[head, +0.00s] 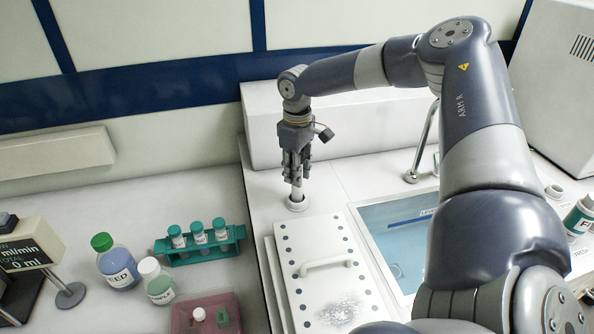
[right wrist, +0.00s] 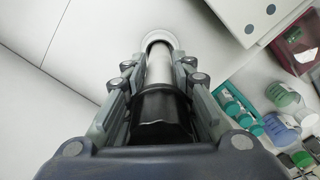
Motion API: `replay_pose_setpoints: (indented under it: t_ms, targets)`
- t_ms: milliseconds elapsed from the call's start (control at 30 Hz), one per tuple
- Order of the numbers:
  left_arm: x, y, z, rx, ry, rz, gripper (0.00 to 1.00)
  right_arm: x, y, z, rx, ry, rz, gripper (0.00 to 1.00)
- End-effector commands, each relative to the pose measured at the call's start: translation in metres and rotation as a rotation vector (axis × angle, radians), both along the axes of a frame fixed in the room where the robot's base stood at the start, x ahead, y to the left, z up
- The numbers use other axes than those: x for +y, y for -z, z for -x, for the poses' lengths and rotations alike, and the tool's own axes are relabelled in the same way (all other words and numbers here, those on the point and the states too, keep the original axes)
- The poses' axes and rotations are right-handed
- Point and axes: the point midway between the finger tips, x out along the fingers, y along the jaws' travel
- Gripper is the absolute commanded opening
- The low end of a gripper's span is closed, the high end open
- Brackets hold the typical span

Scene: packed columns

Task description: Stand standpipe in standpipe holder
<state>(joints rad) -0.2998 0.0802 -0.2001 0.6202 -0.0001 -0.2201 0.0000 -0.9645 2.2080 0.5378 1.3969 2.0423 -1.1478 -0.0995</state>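The standpipe, a pale tube with a black upper part, is upright below my right gripper in the head view (head: 297,190). In the right wrist view the standpipe (right wrist: 160,68) runs between the two fingers, which lie close along both sides of it. My right gripper (head: 296,172) appears shut on it. Its lower end meets the standpipe holder (head: 297,205), a round white ring on the counter, also seen in the right wrist view (right wrist: 160,38). How deep the pipe sits is hidden. My left gripper is not in view.
A white lid plate (head: 330,265) with a handle lies in front of the holder, beside a water basin (head: 400,245). A teal rack (head: 198,250) with vials, a FEED bottle (head: 117,270) and a red tray (head: 205,315) stand to the left. A white raised box (head: 345,120) is behind.

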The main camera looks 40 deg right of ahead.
Motion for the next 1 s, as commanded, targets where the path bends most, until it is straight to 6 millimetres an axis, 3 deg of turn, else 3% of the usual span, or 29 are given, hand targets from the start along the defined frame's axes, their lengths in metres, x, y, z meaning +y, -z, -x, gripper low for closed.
replay_pose_setpoints:
  t_ms: [33, 100, 500, 1000]
  targets:
    - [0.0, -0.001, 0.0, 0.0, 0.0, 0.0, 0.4, 0.0, -0.001, 0.0, -0.001, 0.0, 0.0, 0.36]
    - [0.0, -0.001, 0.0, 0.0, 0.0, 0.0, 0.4, 0.0, -0.001, 0.0, -0.001, 0.0, 0.0, 0.46]
    - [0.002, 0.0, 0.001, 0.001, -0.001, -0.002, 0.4, 0.0, -0.007, -0.001, -0.002, 0.0, -0.001, 0.46]
    - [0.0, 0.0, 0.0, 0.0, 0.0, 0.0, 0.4, 0.0, -0.101, 0.0, -0.003, 0.001, 0.0, 0.46]
